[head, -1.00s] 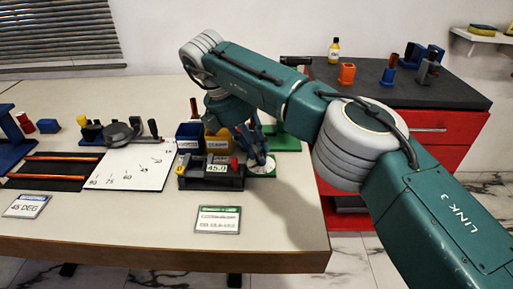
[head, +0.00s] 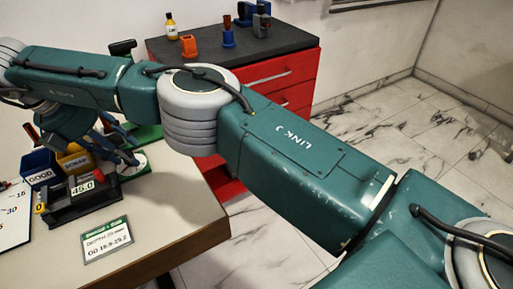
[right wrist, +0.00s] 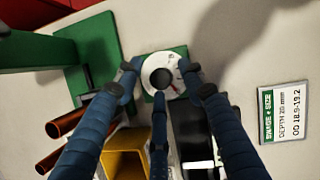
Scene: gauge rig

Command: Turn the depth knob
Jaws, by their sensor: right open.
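The depth knob (right wrist: 161,77) is a small grey round grip on a white dial with a red mark, set on a green base. My right gripper (right wrist: 160,80) is open above it in the right wrist view, with blue fingers on both sides and a third finger below in the picture. I cannot tell whether any finger touches the knob. In the head view my right gripper (head: 122,150) hangs at the white dial (head: 134,168), partly covering it; the knob itself is hidden there. My left gripper is not in view.
A black gauge (head: 85,199) reading 45.0 stands beside the dial. Behind it are a blue GOOD bin (head: 40,168) and a yellow SCRAP bin (head: 75,162). A depth card (head: 107,240) lies at the table's front. A green stand (right wrist: 95,45) rises close to the gripper.

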